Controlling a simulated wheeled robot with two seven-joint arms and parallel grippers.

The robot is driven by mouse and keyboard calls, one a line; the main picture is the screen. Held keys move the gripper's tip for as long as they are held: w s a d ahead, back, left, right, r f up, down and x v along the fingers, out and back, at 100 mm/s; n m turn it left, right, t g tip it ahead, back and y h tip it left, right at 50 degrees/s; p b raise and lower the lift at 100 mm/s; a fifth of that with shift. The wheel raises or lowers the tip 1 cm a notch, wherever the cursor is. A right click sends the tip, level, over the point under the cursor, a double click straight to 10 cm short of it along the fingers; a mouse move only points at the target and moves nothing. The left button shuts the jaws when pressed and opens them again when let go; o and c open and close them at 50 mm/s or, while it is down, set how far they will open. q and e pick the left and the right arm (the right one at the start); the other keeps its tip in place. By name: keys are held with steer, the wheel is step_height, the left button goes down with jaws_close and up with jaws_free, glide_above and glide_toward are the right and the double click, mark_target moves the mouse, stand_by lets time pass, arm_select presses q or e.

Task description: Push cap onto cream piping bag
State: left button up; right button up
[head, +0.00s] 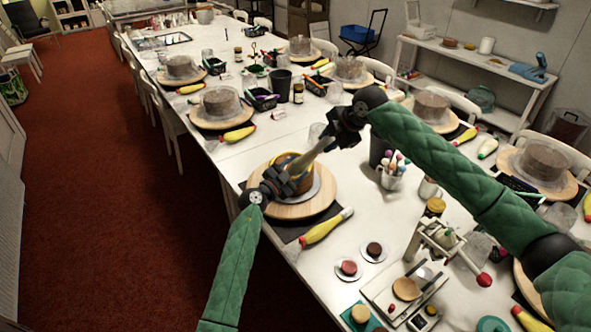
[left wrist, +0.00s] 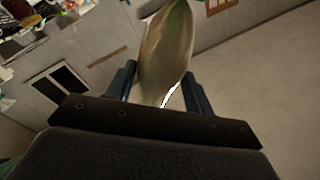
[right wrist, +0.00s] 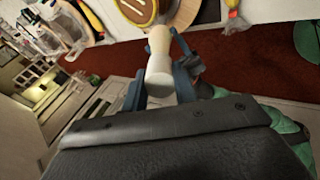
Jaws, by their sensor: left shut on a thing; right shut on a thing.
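The piping bag (head: 314,154) is held in the air between my two grippers, slanting up to the right in the head view. My left gripper (head: 291,174) is shut on its lower left end. The bag's pale, streaked body also shows between the fingers in the left wrist view (left wrist: 165,50). My right gripper (head: 329,142) is at the upper right end. In the right wrist view its fingers flank a whitish end piece, seemingly the cap (right wrist: 159,83), in line with the cream-coloured part of the bag (right wrist: 160,43). I cannot tell how far the cap sits on.
Below the grippers is a round wooden turntable (head: 302,209) with a yellow-brown cake (head: 303,182). A yellow piping bag (head: 326,227) lies beside it on a dark mat. A cup of coloured tools (head: 391,178) and a small press (head: 438,240) stand to the right. The aisle at left is clear.

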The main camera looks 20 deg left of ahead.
steer(key=shift+f, duration=0.1)
stand_by(0.3)
steer(key=o, duration=0.9)
steer(key=v, duration=1.2)
steer(key=shift+w, duration=0.15)
steer(key=shift+a+f, duration=0.1)
